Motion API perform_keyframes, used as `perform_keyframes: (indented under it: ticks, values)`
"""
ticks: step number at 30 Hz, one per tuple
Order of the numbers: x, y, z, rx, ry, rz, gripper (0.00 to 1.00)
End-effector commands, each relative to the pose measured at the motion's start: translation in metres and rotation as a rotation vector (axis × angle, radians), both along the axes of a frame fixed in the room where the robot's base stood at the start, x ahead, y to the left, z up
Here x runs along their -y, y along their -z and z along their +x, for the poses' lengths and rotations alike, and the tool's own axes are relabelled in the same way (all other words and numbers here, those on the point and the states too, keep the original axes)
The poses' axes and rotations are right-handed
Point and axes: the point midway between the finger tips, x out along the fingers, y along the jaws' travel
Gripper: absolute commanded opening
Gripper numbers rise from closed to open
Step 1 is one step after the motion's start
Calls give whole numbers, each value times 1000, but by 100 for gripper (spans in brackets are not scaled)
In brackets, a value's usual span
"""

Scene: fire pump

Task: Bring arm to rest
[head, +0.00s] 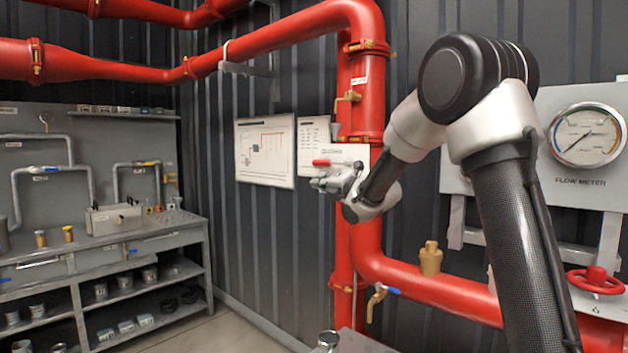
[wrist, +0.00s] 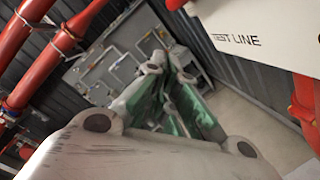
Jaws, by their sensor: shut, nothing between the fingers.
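My arm reaches up and bends over in the right half of the head view. My gripper (head: 330,184) is at its end, in front of the red riser pipe (head: 366,232), and points left. It is shut and empty. In the wrist view my gripper (wrist: 158,62) shows its grey fingers with green inner sides, and no object is between them.
A white plate marked TEST LINE (wrist: 250,38) is close beside the gripper in the wrist view. A flow meter (head: 588,135) and red handwheel (head: 595,280) are at right. A grey workbench (head: 140,236) stands at left. The floor (head: 225,330) between is partly clear.

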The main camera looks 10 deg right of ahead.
Motion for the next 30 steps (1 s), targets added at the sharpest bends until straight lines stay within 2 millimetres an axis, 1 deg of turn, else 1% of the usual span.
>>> perform_keyframes:
  ticks: [3, 6, 11, 13, 14, 16, 17, 18, 20, 21, 23, 24, 26, 27, 29, 30]
  values:
    - [9, 1, -19, 1, 2, 0, 0]
    - [14, 2, -31, 1, 1, 0, 0]
    - [18, 5, -40, -14, -1, 28, 0]
    - [21, 13, -40, -81, 12, 91, 0]
    - [25, 22, -39, -136, 31, 131, 0]
    - [41, 57, -40, -324, 119, 264, 0]
    - [50, 78, -44, -420, 176, 328, 0]
    - [63, 106, -53, -547, 262, 419, 0]
    - [85, 139, -81, -732, 432, 584, 0]
    - [100, 154, -106, -835, 556, 698, 0]
    - [119, 170, -150, -960, 750, 868, 0]
    - [130, 177, -182, -1023, 878, 975, 0]
    - [141, 182, -232, -1092, 1062, 1126, 0]
    - [146, 183, -265, -1124, 1178, 1220, 0]
    - [151, 183, -316, -1157, 1343, 1349, 0]
    - [152, 181, -350, -1171, 1446, 1430, 0]
